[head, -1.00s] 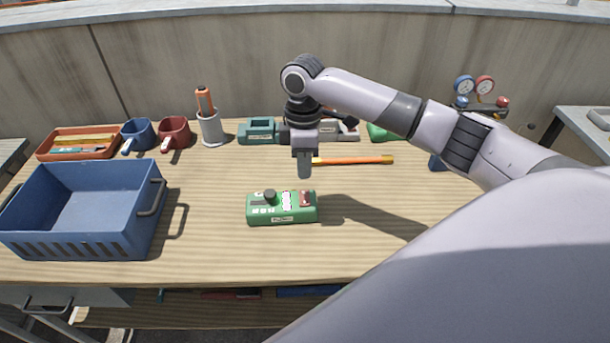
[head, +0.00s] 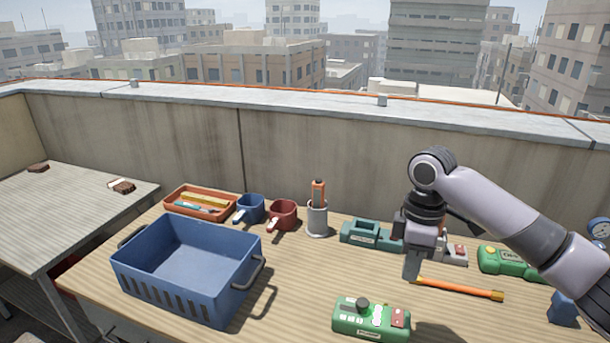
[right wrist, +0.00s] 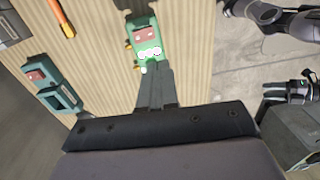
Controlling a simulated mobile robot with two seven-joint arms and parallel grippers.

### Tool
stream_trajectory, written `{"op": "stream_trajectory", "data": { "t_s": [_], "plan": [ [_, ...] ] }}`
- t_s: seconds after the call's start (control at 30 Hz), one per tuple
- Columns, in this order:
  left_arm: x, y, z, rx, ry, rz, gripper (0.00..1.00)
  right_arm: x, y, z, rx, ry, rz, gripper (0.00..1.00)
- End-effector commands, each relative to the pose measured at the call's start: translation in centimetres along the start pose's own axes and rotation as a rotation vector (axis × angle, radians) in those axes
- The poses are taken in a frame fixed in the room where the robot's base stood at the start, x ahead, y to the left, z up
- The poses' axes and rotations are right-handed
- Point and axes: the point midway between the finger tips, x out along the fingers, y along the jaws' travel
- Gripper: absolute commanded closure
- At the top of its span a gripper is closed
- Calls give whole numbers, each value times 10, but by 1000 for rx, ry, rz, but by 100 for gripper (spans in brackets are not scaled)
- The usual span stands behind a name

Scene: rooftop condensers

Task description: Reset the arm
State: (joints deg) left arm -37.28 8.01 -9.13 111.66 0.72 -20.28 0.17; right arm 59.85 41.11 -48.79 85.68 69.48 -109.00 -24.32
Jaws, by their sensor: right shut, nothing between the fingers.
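My right gripper (head: 412,268) points down above the wooden table with its fingers together and nothing between them. It also shows in the right wrist view (right wrist: 153,80). A green device (head: 370,319) with a black knob, white buttons and a red part lies on the table at the front. In the right wrist view the green device (right wrist: 146,38) appears just beyond the fingertips. The gripper is above it and apart from it. My left gripper does not show in the head view.
A blue crate (head: 180,283) stands on the table's left. Behind are an orange tray (head: 175,208), a blue mug (head: 250,209), a red mug (head: 282,214), a grey holder (head: 317,220) and a teal block (head: 370,236). An orange stick (head: 465,289) lies right of the gripper.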

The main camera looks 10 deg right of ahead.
Motion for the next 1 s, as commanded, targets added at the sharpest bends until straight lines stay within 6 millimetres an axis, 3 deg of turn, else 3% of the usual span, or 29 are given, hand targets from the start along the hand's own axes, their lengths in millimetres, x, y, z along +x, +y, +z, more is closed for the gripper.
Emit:
{"op": "stream_trajectory", "data": {
  "t_s": [0.17, 0.4, 0.6, 0.83, 1.0],
  "plan": [
    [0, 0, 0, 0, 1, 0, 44, 25, -16, -10, -18, 4, 2, 100],
    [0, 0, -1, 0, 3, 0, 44, 92, -71, -37, -27, 72, 23, 100],
    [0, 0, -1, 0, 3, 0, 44, 132, -120, -48, 34, 167, 39, 100],
    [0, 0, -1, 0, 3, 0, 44, 158, -168, -42, 189, 278, 55, 100],
    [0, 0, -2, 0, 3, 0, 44, 168, -194, -22, 356, 334, 80, 100]
  ]
}}
